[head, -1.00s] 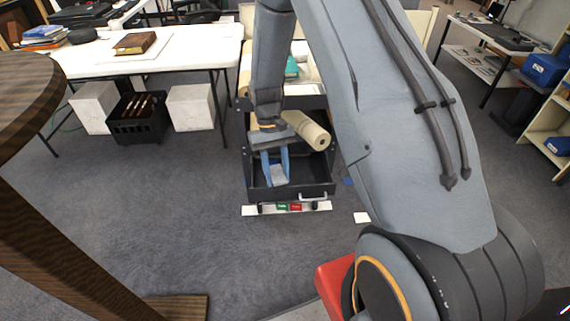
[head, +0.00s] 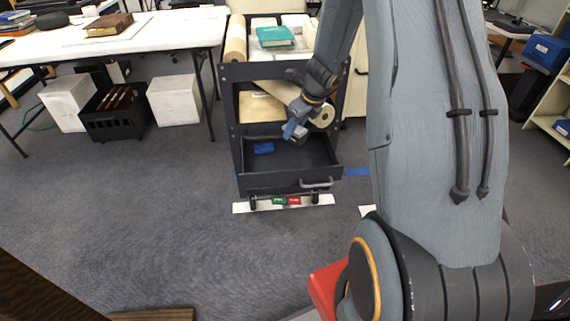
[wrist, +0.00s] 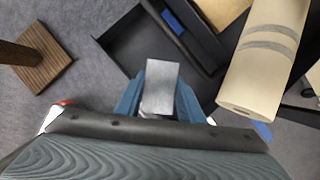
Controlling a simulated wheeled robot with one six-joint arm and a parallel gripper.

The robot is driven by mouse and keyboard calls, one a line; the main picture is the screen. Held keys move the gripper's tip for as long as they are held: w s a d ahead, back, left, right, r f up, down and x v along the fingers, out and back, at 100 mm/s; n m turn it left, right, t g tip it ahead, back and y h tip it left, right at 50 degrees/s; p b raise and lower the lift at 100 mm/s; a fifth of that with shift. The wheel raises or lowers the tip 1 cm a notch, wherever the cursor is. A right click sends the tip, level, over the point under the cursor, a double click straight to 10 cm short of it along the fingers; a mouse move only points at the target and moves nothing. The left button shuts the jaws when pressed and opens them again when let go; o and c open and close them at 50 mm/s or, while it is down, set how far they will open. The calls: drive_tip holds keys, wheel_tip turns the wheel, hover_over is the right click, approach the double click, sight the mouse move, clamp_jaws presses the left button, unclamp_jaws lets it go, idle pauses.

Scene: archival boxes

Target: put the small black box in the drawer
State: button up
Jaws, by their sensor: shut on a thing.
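The open black drawer (head: 262,182) juts from the lower part of a dark cart, its handle at the front right. It also shows in the wrist view (wrist: 122,42). My gripper (head: 294,132) is above the drawer's right rear part in the head view. In the wrist view its blue fingers (wrist: 160,100) are shut on a small box (wrist: 161,80). The face I see is light grey; its other sides are hidden, so I cannot confirm that it is the small black box. A blue patch (head: 263,148) lies inside the drawer at the back.
The cart (head: 232,110) carries a teal book (head: 275,37) on top and a beige roll (head: 325,113) on the shelf over the drawer, close beside my gripper. A white table (head: 150,35) stands left. White boxes (head: 68,103) and a black crate (head: 115,122) are under it.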

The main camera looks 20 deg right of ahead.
sight(301, 127)
drive_tip(key=d+m, duration=0.1)
drive_tip(key=d+m+h+b, duration=0.1)
drive_tip(key=w+d+f+m, duration=0.1)
drive_tip(key=shift+m+b, duration=0.3)
drive_tip(key=shift+h, duration=0.3)
wheel_tip(301, 127, down, 14)
drive_tip(key=b, duration=0.9)
drive_tip(key=shift+d+r, duration=0.1)
drive_tip(key=d, duration=0.1)
drive_tip(key=w+d, duration=0.1)
drive_tip(key=d, duration=0.1)
drive_tip(key=shift+w+d+f, duration=0.3)
drive_tip(key=shift+d+f, duration=0.1)
drive_tip(key=shift+f, duration=0.2)
drive_tip(key=shift+f+b, duration=0.15)
drive_tip(key=shift+b, duration=0.2)
drive_tip(key=o, duration=1.1)
drive_tip(key=shift+c, duration=0.2)
